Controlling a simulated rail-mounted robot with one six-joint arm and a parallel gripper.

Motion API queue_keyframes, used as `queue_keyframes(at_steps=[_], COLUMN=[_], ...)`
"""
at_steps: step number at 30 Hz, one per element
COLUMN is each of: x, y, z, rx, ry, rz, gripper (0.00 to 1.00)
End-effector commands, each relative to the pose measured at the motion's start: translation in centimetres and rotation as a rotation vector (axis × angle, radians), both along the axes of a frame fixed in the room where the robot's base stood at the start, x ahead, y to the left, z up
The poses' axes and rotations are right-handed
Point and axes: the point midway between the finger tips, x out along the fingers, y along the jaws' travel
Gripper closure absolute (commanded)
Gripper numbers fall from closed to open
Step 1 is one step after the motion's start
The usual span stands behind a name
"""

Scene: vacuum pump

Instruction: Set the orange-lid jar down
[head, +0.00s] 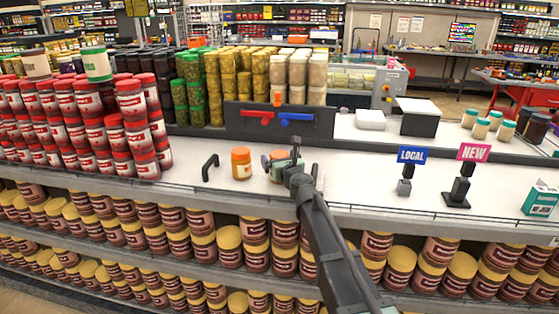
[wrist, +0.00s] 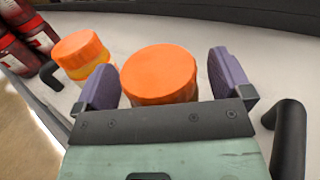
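The orange-lid jar (wrist: 160,75) is upright between the two purple fingers of my gripper (wrist: 165,85) in the wrist view. A narrow gap shows between the lid and the right finger; the left finger is very close to the lid, and I cannot tell if it touches. In the head view this jar (head: 277,176) is at counter level, mostly hidden behind my gripper (head: 283,163). A second orange-lid jar (head: 241,163) stands upright on the white counter just to its left. It also shows at the left in the wrist view (wrist: 80,58).
A black handle (head: 209,167) stands left of the jars. Stacked red-lid jars (head: 130,130) fill the counter's left. A LOCAL sign (head: 411,156) and a NEW sign (head: 473,153) stand to the right. A dark panel with red and blue handles (head: 279,120) is behind.

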Motion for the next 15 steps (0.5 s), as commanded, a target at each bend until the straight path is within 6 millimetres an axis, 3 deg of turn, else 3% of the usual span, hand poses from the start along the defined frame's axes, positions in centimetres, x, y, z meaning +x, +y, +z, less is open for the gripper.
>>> queue_keyframes(at_steps=[9, 15], x=[0.0, -3.4], y=[0.0, -1.6], z=[0.6, 0.4], rx=[0.0, 0.0], ry=[0.0, 0.0], rz=[0.0, -0.001], gripper=[0.03, 0.03])
